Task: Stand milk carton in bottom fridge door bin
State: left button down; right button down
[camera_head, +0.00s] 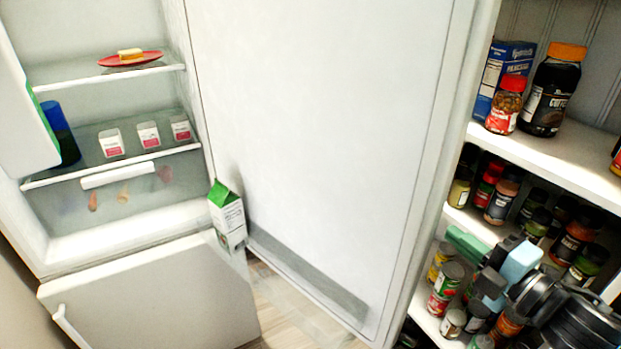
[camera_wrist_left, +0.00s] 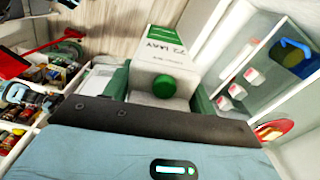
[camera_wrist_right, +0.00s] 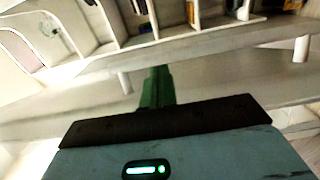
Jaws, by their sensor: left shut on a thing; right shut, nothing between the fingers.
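The milk carton (camera_head: 226,212), white with a green top, shows in the head view near the fridge opening, beside the left end of the grey bottom door bin (camera_head: 305,280). In the left wrist view the carton (camera_wrist_left: 170,50) and its green cap lie between the green fingers of my left gripper (camera_wrist_left: 160,95), which is shut on it. My left gripper cannot be made out in the head view. I cannot tell whether the carton touches the bin. My right gripper (camera_head: 458,240) is shut and empty in front of the pantry shelves; its closed fingers also show in the right wrist view (camera_wrist_right: 157,85).
The open fridge door (camera_head: 320,120) fills the middle. The fridge shelves hold a red plate (camera_head: 115,60) with a yellow block, small white cartons (camera_head: 148,135) and a blue pitcher (camera_head: 60,133). Jars and cans crowd the pantry shelves (camera_head: 560,160) at right. A lower fridge panel (camera_head: 150,300) stands below.

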pick_arm(q)
jog(key=shift+w+f+b, duration=0.35)
jog(key=shift+w+f, duration=0.05)
jog(key=shift+f, duration=0.45)
pick_arm(e)
jog(key=v, duration=0.7)
jog(key=shift+s+d, duration=0.25)
jog(key=shift+s, duration=0.05)
jog(key=shift+f, duration=0.1)
